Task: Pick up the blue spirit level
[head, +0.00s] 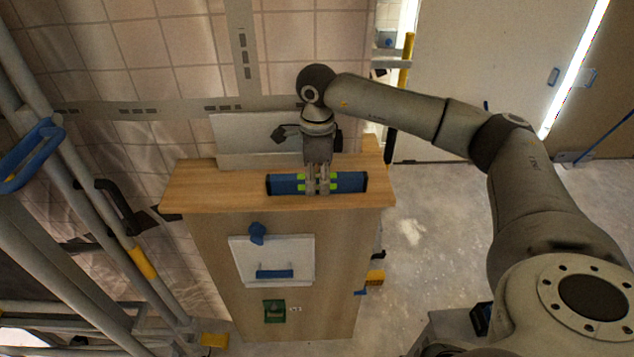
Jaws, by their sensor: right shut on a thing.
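The blue spirit level (285,184) lies lengthwise along the top of a wooden cabinet (200,190), near its front edge. It has dark ends and light green patches near its middle. My right gripper (318,188) comes down over the middle of the level and is shut on it. The gripper's fingers cover part of the level's middle. The level looks to be at the cabinet top; I cannot tell whether it touches it. My left gripper is not in view.
A white panel (240,139) stands behind the cabinet top against the tiled wall. Metal scaffold poles (90,190) with a blue handle (32,155) fill the left side. A white board (272,261) is on the cabinet front. Concrete floor (430,240) is open to the right.

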